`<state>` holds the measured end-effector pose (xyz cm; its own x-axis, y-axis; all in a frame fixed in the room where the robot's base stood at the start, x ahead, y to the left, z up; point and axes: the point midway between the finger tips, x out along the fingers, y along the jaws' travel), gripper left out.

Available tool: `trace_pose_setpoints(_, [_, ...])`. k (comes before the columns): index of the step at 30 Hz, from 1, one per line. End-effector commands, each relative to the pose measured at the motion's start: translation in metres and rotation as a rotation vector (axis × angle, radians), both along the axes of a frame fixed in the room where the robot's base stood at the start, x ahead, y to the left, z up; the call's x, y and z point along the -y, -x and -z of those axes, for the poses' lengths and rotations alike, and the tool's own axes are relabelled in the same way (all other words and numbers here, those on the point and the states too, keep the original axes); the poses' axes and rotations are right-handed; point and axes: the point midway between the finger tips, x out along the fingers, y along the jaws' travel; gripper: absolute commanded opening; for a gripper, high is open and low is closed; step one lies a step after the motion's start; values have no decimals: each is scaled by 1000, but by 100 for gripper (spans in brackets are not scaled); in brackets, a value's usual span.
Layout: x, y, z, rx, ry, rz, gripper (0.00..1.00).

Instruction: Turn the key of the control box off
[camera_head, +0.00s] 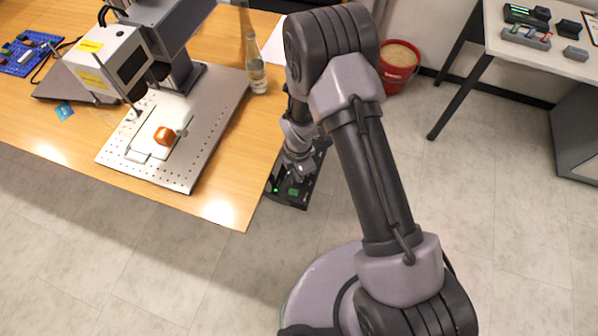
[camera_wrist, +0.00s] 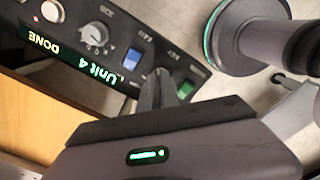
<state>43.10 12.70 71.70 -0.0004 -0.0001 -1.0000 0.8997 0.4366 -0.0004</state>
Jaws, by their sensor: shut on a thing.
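The control box (camera_head: 286,200) is a black panel beside the right edge of the wooden desk. In the wrist view the control box (camera_wrist: 130,50) shows a green-lit display (camera_wrist: 70,61) reading "Unit 4 DONE", a grey knob (camera_wrist: 95,33), a blue rocker switch (camera_wrist: 133,58) and a green switch (camera_wrist: 185,90). My gripper (camera_head: 297,172) reaches down onto the panel. In the wrist view my gripper (camera_wrist: 168,90) is shut between the blue and green switches, at the key position. The key is hidden by the fingers, so its angle cannot be read.
The laser marker (camera_head: 110,60) stands on the desk (camera_head: 235,150), with an orange block (camera_head: 164,136) on its plate. A bottle (camera_head: 257,75) stands close to the desk's right side. A red bucket (camera_head: 398,68) and a white table (camera_head: 540,55) stand farther right. Open floor lies between.

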Motion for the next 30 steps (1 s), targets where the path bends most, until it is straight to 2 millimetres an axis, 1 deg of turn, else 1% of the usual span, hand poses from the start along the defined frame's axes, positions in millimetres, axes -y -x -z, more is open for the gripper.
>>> trace_pose_setpoints(5, [0, -1, 0, 2, 0, -2, 0])
trace_pose_setpoints(6, [0, -1, 0, 2, 0, -2, 10])
trace_pose_setpoints(9, [0, -1, 0, 2, -1, -2, 28])
trace_pose_setpoints(17, [0, 0, 0, 1, 0, -1, 28])
trace_pose_setpoints(20, [0, -1, -6, 2, -1, -1, 28])
trace_pose_setpoints(23, [0, -1, -26, 2, -1, 0, 28])
trace_pose_setpoints(26, [0, -1, -58, 4, -1, 0, 28])
trace_pose_setpoints(30, [0, -1, -107, 5, -1, -1, 28])
